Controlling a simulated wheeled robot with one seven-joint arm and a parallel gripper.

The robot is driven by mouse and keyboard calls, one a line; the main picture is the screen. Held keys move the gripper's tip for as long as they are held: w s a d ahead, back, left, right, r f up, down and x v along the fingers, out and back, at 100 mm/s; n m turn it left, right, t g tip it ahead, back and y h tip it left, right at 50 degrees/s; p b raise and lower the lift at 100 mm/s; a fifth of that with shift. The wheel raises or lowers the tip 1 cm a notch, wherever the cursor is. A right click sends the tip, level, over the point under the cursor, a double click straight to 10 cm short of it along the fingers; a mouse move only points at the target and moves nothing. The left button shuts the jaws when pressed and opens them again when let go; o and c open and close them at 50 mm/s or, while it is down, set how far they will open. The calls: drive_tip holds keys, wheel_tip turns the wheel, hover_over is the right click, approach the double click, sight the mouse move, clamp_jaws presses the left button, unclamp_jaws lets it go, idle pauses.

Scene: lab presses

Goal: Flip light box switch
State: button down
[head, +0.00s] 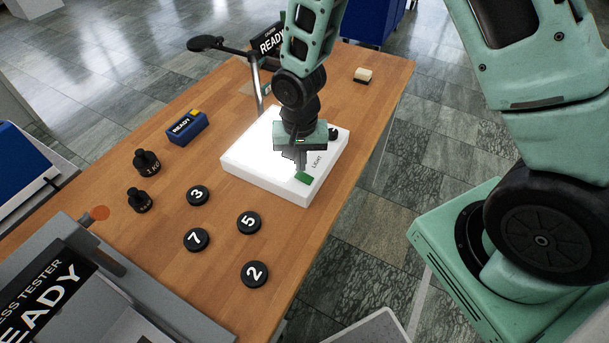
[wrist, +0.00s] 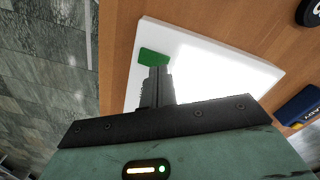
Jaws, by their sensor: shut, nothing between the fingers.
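The white light box (head: 244,171) lies on the wooden table, its top panel glowing bright. In the wrist view the green switch (wrist: 154,57) shows just past my fingertips, on the white box (wrist: 225,65). My gripper (head: 301,166) is shut and empty, pointing down over the box close to the switch. Whether the fingertips touch the switch I cannot tell.
Numbered black discs (head: 249,223), two black weights (head: 146,161) and a blue READY device (head: 187,127) lie left of the box. A lamp-like stand (head: 256,85) rises behind it. A small cream-topped block (head: 363,75) lies at the back right.

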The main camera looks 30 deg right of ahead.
sight(301, 174)
drive_tip(key=shift+f+b, duration=0.85)
drive_tip(key=shift+f, duration=0.3)
idle(0.4)
drive_tip(key=shift+r+p, duration=2.75)
drive_tip(key=shift+r, duration=0.85)
drive_tip(key=s+a+r+n+b, duration=0.3)
drive_tip(key=s+r+n, duration=0.3)
drive_tip(key=s, duration=0.4)
drive_tip(key=s+a+r+n+b, duration=0.3)
drive_tip(key=s+r+n, duration=0.3)
drive_tip(key=s, duration=0.4)
drive_tip(key=shift+a+n+y+b, duration=0.15)
drive_tip(key=shift+n+y+b, duration=0.15)
drive_tip(key=shift+b, duration=0.1)
